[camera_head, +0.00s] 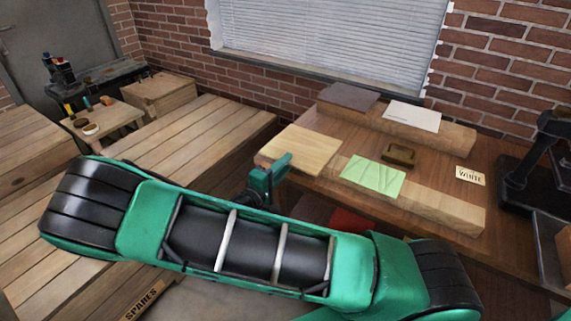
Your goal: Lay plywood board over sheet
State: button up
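A pale plywood board (300,150) is at the left end of the brown table, near its edge. A light green sheet (372,175) with faint lines lies on the front wooden beam, to the right of the board and apart from it. My gripper (284,163) is at the board's front left edge, partly overlapping it in the picture. My green arm crosses the foreground. Only part of the gripper shows, so whether its fingers are closed on the board cannot be told, nor whether the board rests on the table.
On the rear beam (455,138) lie a dark board (348,96) and a white sheet (412,116). A small brown block (399,155) and a "WHITE" label (470,176) are on the table (430,170). A black press (535,180) stands at right. Wooden benches are at left.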

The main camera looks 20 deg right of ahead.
grip_shut()
notch_tip(320, 180, up, 3)
dwell(0.3)
jog(key=shift+a, duration=0.1)
jog(key=r+v, duration=0.3)
jog(key=v, duration=1.9)
dwell(1.0)
dwell(0.3)
